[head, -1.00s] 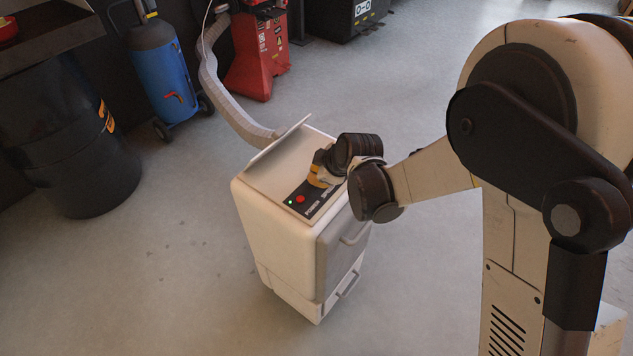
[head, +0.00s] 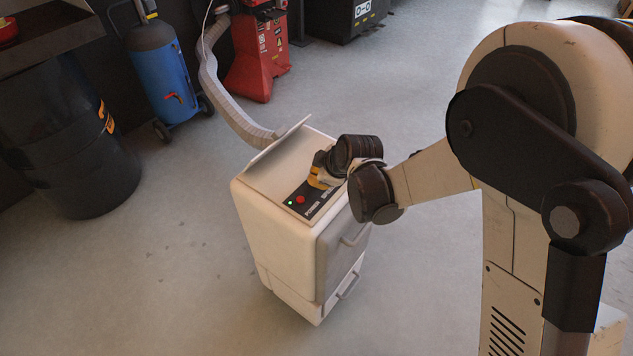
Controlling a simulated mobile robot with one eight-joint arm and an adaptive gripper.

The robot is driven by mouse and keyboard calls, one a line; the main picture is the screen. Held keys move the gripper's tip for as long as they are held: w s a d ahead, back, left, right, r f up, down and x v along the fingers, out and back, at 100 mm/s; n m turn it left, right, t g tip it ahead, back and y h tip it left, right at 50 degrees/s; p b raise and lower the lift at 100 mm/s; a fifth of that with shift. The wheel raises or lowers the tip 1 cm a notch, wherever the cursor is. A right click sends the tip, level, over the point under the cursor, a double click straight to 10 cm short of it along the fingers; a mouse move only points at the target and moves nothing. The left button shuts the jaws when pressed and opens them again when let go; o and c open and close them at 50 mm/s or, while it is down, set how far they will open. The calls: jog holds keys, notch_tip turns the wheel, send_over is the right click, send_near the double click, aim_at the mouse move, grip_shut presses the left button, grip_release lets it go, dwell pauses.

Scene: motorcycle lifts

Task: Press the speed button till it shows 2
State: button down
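A white cabinet-shaped machine (head: 268,234) stands on the floor in the middle of the head view. On its top is a black control panel (head: 290,208) with a red button (head: 300,199) and a small lit green light (head: 291,203). My gripper (head: 318,178), with yellowish parts, is low over the far right part of the panel. It hides that part, so I see neither the speed button nor any speed number. I cannot tell whether the fingers touch the panel or whether they are open or shut.
A ribbed hose (head: 226,108) runs from behind the machine to a red unit (head: 258,55). A blue cylinder (head: 165,72) on wheels and a black drum (head: 68,140) stand at the left. The grey floor in front of the machine is clear.

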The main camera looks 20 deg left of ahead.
jog(key=shift+r+p, duration=0.3)
jog(key=shift+r, duration=0.35)
jog(key=shift+r+p, duration=1.7)
jog(key=shift+r, duration=0.85)
jog(key=shift+d, duration=0.1)
